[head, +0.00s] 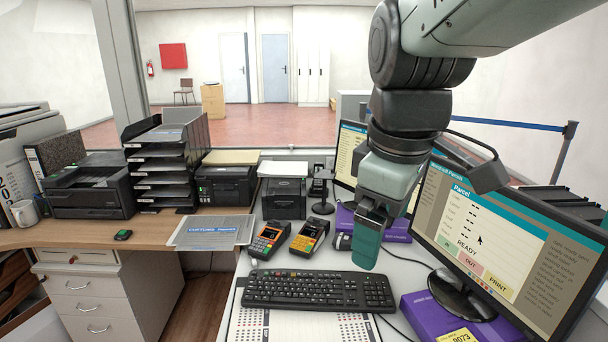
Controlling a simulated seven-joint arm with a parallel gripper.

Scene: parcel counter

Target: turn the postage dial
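I cannot make out a postage dial in the head view. My gripper (367,240) hangs pointing down behind the right part of the black keyboard (318,291), in front of a purple box (397,229). One green finger shows broadly, with a dark part beside it. The gap between the fingers is not clear, and I see nothing held. A small dark object (342,241) sits just left of the fingers, too small to identify. My gripper and arm hide part of the counter and screens behind them.
A large monitor (490,240) stands close on the right, with another purple box (430,312) below it. Two card terminals (269,241) (309,238) lie left of my gripper. A second screen (349,150) stands behind. The wooden desk (60,237) on the left has free room.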

